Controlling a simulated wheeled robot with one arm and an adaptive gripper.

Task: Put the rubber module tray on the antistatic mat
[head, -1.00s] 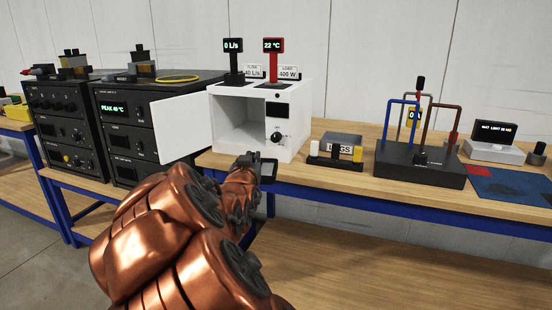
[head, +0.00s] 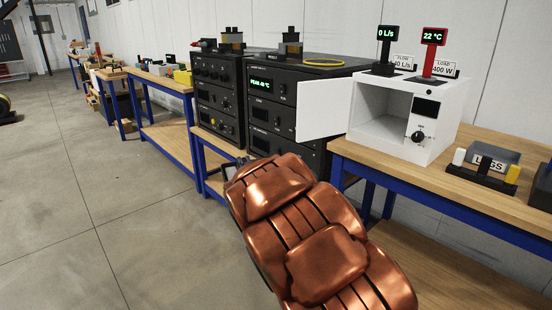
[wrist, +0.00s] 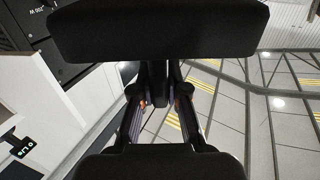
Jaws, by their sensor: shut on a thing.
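The rubber module tray (wrist: 160,30) is the wide black bar across the top of the wrist view, seen close up. My gripper (wrist: 160,72) is shut on it; the two dark fingers run up to the tray. The tray's inside does not show. In the head view my copper-coloured arm hides most of the gripper, and only a small dark part (head: 235,166) shows beyond it. The antistatic mat is out of both current views. An earlier head frame shows a blue mat at the far right of the bench.
A white cabinet (head: 440,135) with its door (head: 325,108) open stands on the wooden bench (head: 480,190). A grey bin marked LUGS (head: 495,158) is to its right. Black instrument racks (head: 215,95) stand left of it. Open floor (head: 90,200) lies to the left.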

